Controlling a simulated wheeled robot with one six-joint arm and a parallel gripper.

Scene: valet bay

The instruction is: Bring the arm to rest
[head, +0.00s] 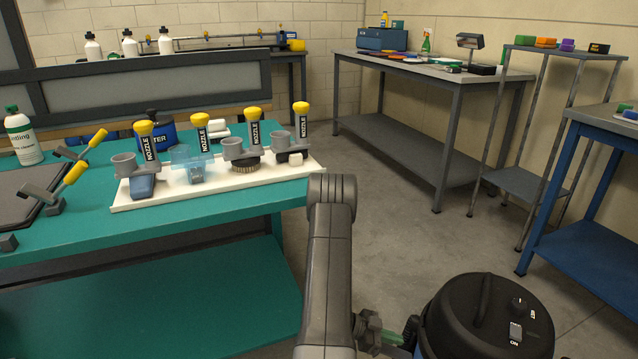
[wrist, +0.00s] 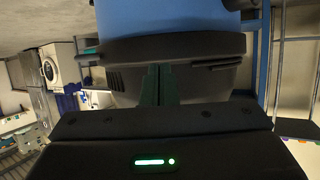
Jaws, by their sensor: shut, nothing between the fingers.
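My arm (head: 330,265) reaches forward from the bottom middle of the head view, bent at its far joint. In the wrist view my gripper (wrist: 158,84) has its dark green fingers together, with nothing between them. The fingers point toward a blue and black drum-shaped machine (wrist: 175,50), which fills the upper middle of that view. I cannot tell whether the tips touch it. In the head view a black-topped machine (head: 490,318) stands at the lower right, close beside my arm. A green part at the lower edge there may be my fingers, partly hidden.
A teal bench (head: 240,208) at left carries a white rack (head: 222,183) of yellow-capped nozzles, near my arm. A grey table (head: 440,70) stands at the back, a tall stand (head: 570,52) and a blue-framed bench (head: 583,215) at right. Floor (head: 400,230) between them is clear.

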